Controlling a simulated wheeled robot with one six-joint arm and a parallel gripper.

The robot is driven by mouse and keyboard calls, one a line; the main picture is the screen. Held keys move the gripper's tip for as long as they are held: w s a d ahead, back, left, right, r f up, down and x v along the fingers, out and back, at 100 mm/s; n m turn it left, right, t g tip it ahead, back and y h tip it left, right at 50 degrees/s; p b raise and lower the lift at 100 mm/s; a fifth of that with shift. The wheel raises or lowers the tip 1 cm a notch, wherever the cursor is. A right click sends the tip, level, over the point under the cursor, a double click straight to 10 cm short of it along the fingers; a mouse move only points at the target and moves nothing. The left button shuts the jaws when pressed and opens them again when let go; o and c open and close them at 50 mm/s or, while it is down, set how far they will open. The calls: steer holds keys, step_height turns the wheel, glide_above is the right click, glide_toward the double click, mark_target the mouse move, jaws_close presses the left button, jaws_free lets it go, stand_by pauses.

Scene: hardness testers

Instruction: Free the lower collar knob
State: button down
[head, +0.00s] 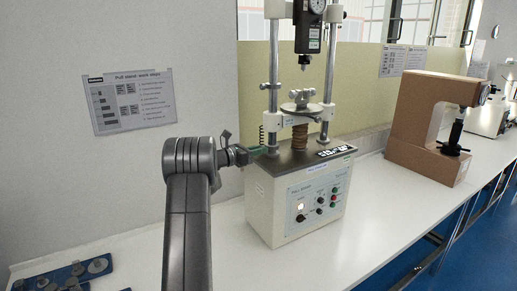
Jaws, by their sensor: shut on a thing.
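The pull stand (300,205) is a cream box with a dark top plate, two steel columns and a gauge (316,6) above. A white cross-piece with collars (286,120) spans the columns. Its middle carries a round platen with a clamp (301,100) over a brown bellows (299,137). My gripper (255,150) reaches in from the left, level with the foot of the left column, just above the top plate. Its greenish fingertips are shut at the lower collar there. The knob itself is small and mostly hidden by the fingers.
A brown C-shaped tester (408,125) stands to the right, with a white instrument (487,115) beyond it. A blue tray (45,283) of metal discs lies at the front left. The white bench (370,225) is clear in front. A wall notice (133,101) hangs behind.

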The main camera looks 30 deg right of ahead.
stand_by(0.4)
steer(key=c, duration=1.3)
jaws_free()
steer(key=shift+a, duration=0.15)
steer(key=s+a+b, duration=0.1)
steer(key=a+b, duration=0.2)
steer(key=a, duration=1)
steer(key=shift+a+b, duration=0.3)
steer(key=shift+b, duration=0.05)
steer(key=shift+d, duration=0.1)
steer(key=d+p, duration=0.1)
steer(key=d, duration=0.3)
steer(key=d+p, duration=0.1)
steer(key=d, duration=0.4)
steer(key=w+d+p, duration=0.1)
steer(key=d, duration=0.3)
steer(key=shift+d+p, duration=0.3)
steer(key=shift+p, duration=0.1)
